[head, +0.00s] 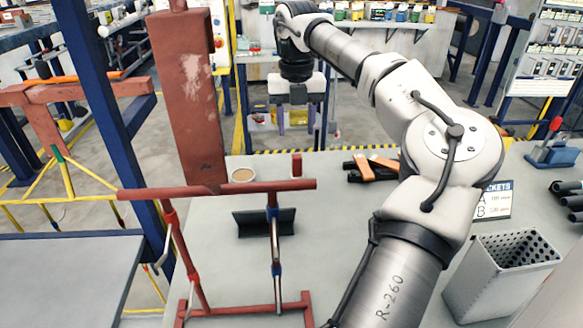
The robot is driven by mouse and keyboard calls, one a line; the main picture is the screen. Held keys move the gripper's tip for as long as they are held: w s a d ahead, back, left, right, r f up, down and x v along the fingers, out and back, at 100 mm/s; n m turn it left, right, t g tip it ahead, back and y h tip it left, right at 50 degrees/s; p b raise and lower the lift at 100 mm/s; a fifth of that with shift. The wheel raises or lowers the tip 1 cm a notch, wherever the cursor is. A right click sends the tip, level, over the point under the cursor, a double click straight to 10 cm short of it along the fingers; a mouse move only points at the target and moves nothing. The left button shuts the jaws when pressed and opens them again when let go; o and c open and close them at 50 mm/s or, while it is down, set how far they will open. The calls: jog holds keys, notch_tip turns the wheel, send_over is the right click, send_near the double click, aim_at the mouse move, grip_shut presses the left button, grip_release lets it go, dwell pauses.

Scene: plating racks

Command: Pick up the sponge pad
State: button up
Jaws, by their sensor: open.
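I cannot surely tell which thing is the sponge pad. A small round tan piece (243,175) lies near the table's far edge, lower and left of the gripper in the picture, partly behind a red rack bar. A small red block (297,165) stands to its right, below the gripper in the picture.
A red rack frame (218,190) with upright posts stands in front of the tan piece. A dark angled piece (264,222) sits behind one post. Orange-and-black tools (375,167) lie right of the red block. A perforated bin (498,272) stands at right. A red column (186,95) rises at left.

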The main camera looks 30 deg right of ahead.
aim_at(297, 156)
notch_tip(297, 156, down, 6)
jog(key=shift+r, duration=0.1)
jog(key=shift+d+f+p, duration=0.2)
jog(key=shift+f+p, duration=0.6)
jog(key=shift+f, duration=1.85)
grip_shut()
jog(key=shift+r, duration=0.15)
notch_tip(297, 156, up, 20)
jog(key=shift+b, duration=0.4)
